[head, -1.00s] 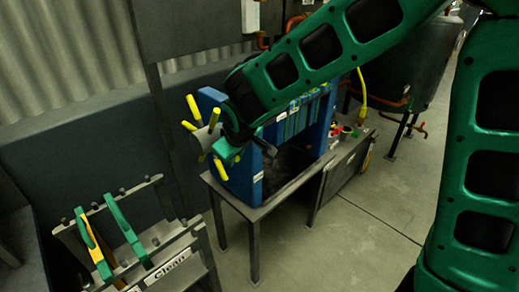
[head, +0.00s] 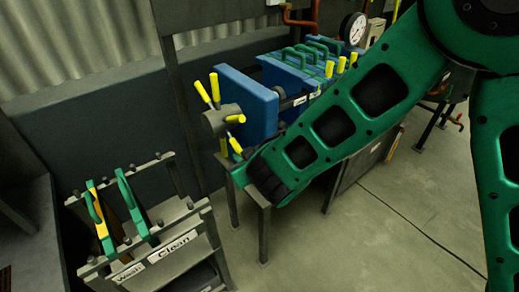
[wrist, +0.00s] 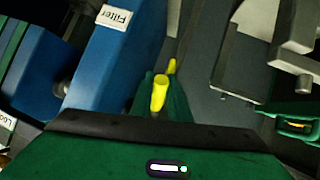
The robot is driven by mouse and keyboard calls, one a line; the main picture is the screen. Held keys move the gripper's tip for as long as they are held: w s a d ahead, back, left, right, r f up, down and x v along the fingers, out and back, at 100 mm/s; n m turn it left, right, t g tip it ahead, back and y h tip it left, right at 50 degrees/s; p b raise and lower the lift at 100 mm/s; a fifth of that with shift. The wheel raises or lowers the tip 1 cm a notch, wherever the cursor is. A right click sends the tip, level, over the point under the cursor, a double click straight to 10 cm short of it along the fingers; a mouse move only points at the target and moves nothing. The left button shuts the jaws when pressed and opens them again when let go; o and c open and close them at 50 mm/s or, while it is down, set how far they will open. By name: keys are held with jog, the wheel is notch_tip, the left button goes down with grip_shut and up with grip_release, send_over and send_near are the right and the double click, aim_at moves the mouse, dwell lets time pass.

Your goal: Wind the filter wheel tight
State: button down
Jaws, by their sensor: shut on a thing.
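The filter wheel (head: 216,122) is a grey hub with several yellow-tipped handles, standing at the left end of the blue filter press. Its end plate (head: 250,98) is a thick blue slab; in the wrist view the slab (wrist: 115,55) carries a "Filter" label. My gripper (head: 238,162) is low at the wheel, below and right of the hub, mostly hidden by my forearm. In the wrist view my gripper (wrist: 160,108) is shut on a yellow handle (wrist: 159,92) of the wheel. The finger contact itself is partly hidden.
A rack (head: 192,222) labelled "Wash" and "Clean" holds green-handled plates at lower left. A metal stand (head: 252,225) carries the press. More blue press plates (head: 292,72) and a gauge (head: 353,28) are behind. The floor (head: 380,240) at right is clear.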

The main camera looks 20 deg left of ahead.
jog(key=shift+w+d+f, duration=0.15)
jog(key=shift+w+f, duration=0.1)
jog(key=shift+f, duration=0.05)
jog(key=c, duration=1.7)
grip_release()
jog(key=shift+o, duration=0.2)
jog(key=shift+s, duration=0.1)
jog(key=shift+s+r, duration=0.15)
jog(key=shift+r, duration=0.05)
jog(key=v, duration=1)
jog(key=shift+d, duration=0.2)
jog(key=shift+f, duration=0.15)
